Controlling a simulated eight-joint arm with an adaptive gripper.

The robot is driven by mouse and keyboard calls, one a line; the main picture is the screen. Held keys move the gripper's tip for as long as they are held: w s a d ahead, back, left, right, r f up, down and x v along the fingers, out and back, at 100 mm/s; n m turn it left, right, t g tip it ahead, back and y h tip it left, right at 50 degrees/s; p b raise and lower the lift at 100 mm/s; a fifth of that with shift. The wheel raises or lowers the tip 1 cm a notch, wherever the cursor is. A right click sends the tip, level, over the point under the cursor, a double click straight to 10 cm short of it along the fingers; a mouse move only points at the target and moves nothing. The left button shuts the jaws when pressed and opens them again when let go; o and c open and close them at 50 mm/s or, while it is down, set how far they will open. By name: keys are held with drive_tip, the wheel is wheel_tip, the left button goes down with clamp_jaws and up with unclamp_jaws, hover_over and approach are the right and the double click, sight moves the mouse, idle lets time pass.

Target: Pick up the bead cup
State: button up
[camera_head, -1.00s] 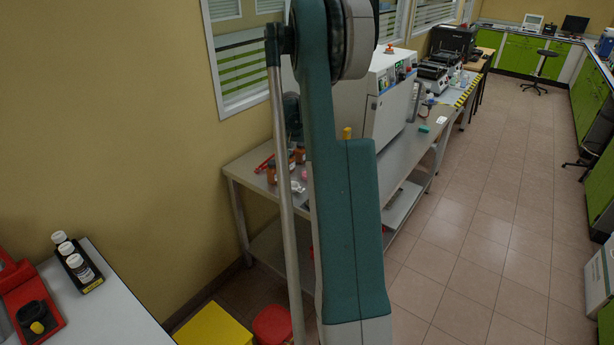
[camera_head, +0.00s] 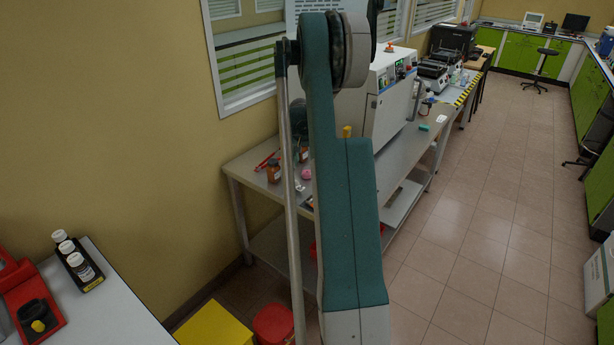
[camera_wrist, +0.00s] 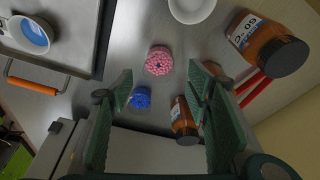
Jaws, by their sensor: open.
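A round cup-like thing covered in pink beads (camera_wrist: 159,60), which looks like the bead cup, sits on the grey metal bench top (camera_wrist: 122,75) in the wrist view. A small pink patch that looks like the same thing (camera_head: 307,174) shows on the bench in the head view. My gripper (camera_wrist: 160,84) is open, with its green fingers spread to either side in the wrist view. The pink beads lie just beyond the fingertips, between their lines, and nothing is held. My gripper is hidden behind my arm in the head view.
A small blue thing (camera_wrist: 140,97) and a brown bottle (camera_wrist: 184,120) lie near the fingers. A larger brown bottle (camera_wrist: 262,42), a white dish (camera_wrist: 192,8) and a tray (camera_wrist: 75,68) with a blue-filled cup (camera_wrist: 32,36) surround them. A white machine (camera_head: 385,105) stands on the bench.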

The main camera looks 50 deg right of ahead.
drive_tip(key=shift+d+f, duration=0.15)
drive_tip(key=shift+f, duration=0.3)
drive_tip(key=shift+b+x, duration=0.55)
drive_tip(key=shift+x, duration=2.05)
drive_tip(key=c, duration=1)
